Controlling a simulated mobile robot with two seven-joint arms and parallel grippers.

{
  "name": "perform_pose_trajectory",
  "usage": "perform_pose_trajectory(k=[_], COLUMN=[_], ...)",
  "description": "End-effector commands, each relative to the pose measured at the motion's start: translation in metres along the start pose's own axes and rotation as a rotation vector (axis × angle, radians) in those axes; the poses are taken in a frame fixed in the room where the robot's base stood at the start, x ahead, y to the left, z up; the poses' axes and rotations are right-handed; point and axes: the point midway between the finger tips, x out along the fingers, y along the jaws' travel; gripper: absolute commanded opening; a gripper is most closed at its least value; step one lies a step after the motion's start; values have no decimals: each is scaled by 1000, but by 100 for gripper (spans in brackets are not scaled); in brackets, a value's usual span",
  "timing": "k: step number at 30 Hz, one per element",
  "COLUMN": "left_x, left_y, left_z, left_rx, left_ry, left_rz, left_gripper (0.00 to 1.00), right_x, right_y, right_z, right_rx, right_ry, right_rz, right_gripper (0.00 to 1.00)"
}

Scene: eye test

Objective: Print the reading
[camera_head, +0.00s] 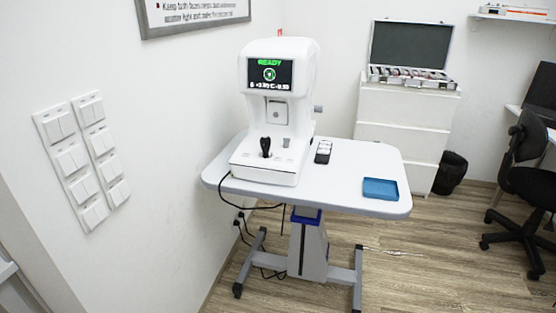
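The white eye-test machine (280,110) stands upright on a light table (345,175). Its screen (270,75) is lit and shows "READY" in green with a line of small figures below. A black joystick (266,147) stands on its base, with a small grey part (286,143) to the right of it. A small dark device with light buttons (323,152) lies on the table just right of the machine. A blue tray (380,188) lies near the table's right front corner and looks empty. No printed paper is visible. Neither of my grippers is in view.
Wall switches (82,160) are at the left. A white drawer cabinet (400,125) with an open case (410,55) stands behind the table. A black bin (451,173) and office chair (528,180) are at the right. Cables hang under the table; the right foreground floor is clear.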

Motion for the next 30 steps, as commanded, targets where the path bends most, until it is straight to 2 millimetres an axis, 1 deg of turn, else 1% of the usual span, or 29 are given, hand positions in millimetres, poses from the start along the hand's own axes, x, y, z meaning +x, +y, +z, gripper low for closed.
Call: perform_pose_trajectory(k=[10,23,30], left_x=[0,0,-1], left_y=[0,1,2], left_z=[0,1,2], left_rx=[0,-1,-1], left_ry=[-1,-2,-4], left_rz=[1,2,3], left_gripper=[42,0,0], right_x=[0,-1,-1], right_y=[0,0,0], right_z=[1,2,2], right_rx=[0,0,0], right_ry=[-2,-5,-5], right_rz=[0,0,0], right_gripper=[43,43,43])
